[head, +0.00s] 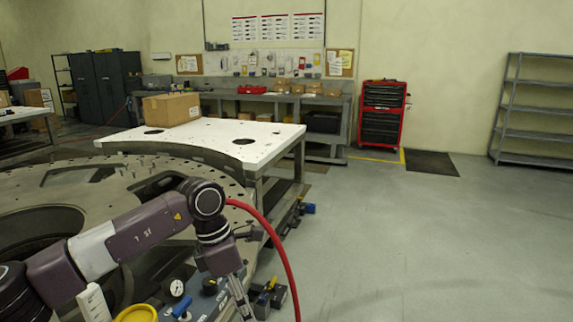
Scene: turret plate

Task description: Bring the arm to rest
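My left arm (145,228) comes in from the lower left and reaches across the front of the turret plate. It bends down at the wrist. My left gripper (243,310) points downward near the bottom edge of the head view, and its fingertips are cut off or too small to read. A red hose (275,242) curves down behind and to the right of the wrist. The large round turret plate (210,172) has holes along its rim and lies behind the arm. My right gripper does not show.
A white table (270,145) with a cardboard box (171,109) stands behind the plate. A gauge (173,288) and fittings sit below the arm. A red tool cabinet (382,112) and grey shelves (538,112) stand at the back. The floor (420,230) on the right is clear.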

